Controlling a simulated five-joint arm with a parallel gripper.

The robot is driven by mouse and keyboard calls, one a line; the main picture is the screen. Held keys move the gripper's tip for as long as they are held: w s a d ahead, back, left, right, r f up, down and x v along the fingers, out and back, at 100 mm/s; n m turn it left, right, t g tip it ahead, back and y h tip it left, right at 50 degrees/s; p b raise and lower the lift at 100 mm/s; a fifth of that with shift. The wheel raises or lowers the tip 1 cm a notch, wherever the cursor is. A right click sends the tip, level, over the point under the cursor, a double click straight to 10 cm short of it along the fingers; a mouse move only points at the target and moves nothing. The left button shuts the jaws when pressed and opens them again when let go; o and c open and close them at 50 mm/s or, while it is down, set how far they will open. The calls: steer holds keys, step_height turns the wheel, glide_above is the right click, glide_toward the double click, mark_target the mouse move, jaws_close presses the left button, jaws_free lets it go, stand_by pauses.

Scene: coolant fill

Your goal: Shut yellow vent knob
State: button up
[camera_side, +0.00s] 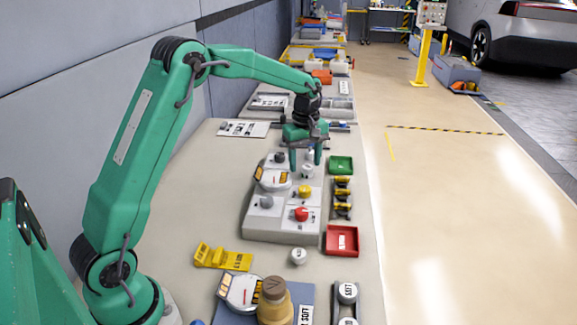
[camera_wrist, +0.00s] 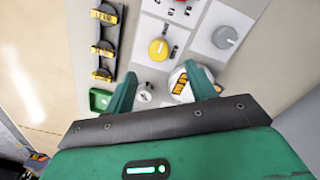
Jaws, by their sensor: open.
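The yellow vent knob (camera_side: 305,191) is a round knob on a light square plate of the grey control panel (camera_side: 285,237). It also shows in the wrist view (camera_wrist: 159,49), with a small dark slotted mark to its right. My gripper (camera_side: 306,160) is open and empty, pointing down over the panel's far end, beyond the yellow knob. In the wrist view, my gripper (camera_wrist: 161,72) has its two green fingers spread, with the yellow knob just past their tips. A small white knob (camera_wrist: 144,95) and part of a white gauge (camera_wrist: 182,85) lie between the fingers.
A red knob (camera_side: 301,214) and grey knobs (camera_side: 266,202) sit near the yellow one. A green tray (camera_side: 341,165), a black-and-yellow rack (camera_side: 342,197) and a red tray (camera_side: 342,240) line the panel's right side. A yellow bracket (camera_side: 222,257) lies on clear bench nearer the camera.

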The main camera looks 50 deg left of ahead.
mark_target(305, 187)
steer(key=shift+w+a+f, duration=0.25)
steer(key=shift+w+f, duration=0.05)
steer(key=shift+f, duration=0.2)
steer(key=shift+f, duration=3.9)
steer(key=shift+c, duration=0.3)
steer(key=c, duration=0.9)
